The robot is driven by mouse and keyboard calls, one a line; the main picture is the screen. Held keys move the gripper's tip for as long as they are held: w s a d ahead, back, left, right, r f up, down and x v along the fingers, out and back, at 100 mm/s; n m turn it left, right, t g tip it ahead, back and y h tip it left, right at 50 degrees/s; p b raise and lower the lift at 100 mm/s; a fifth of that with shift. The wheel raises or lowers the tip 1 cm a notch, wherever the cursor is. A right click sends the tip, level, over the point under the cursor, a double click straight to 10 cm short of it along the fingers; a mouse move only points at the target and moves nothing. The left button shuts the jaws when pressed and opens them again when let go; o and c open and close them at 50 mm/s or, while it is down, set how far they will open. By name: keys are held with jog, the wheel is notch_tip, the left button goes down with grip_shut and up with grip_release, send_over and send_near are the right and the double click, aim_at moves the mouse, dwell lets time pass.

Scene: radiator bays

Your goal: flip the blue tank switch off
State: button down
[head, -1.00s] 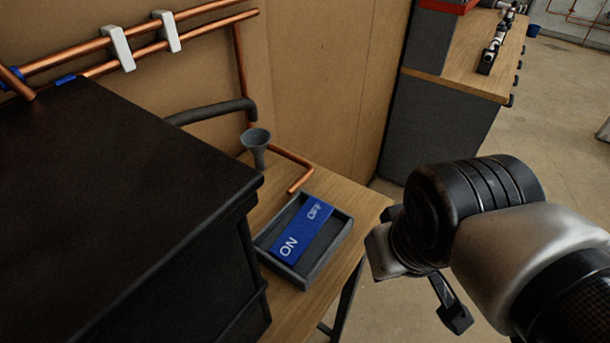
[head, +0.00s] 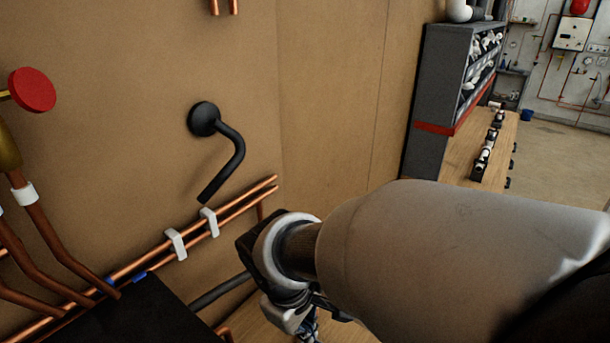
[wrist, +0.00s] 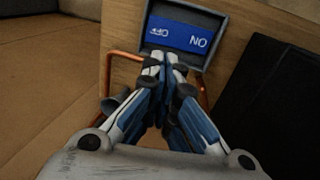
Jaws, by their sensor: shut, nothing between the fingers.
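The blue tank switch (wrist: 180,36) is a blue rocker marked OFF at the left and ON at the right, upside down, at the top of the wrist view. It sits in a grey tray-like housing (wrist: 213,22) on the wooden table. I cannot tell which end is pressed down. My gripper (wrist: 163,60) is shut and empty, its fingertips in front of the housing's lower edge near the OFF end. Whether they touch cannot be told. In the head view my arm hides the switch, and only part of the gripper shows at the bottom.
Copper pipes (wrist: 125,55) and a grey funnel (wrist: 113,103) are close beside the gripper. A black box (head: 145,310) stands at the lower left of the head view. A black bent lever (head: 235,150) and a red valve wheel (head: 32,90) are above. A workbench (head: 465,150) is at right.

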jog(key=b+x, duration=0.2)
jog(key=x, duration=1.2)
jog(key=w+d+f+b, duration=0.1)
jog(key=f+b, duration=0.1)
jog(key=shift+w+b, duration=0.3)
jog(key=shift+r, duration=0.25)
jog(key=shift+r+p, duration=0.2)
jog(key=shift+p, duration=0.2)
notch_tip(320, 180, up, 13)
jog(key=w+d+p, duration=0.1)
jog(key=w+p, duration=0.1)
jog(key=p, duration=0.2)
jog(key=shift+d, duration=0.4)
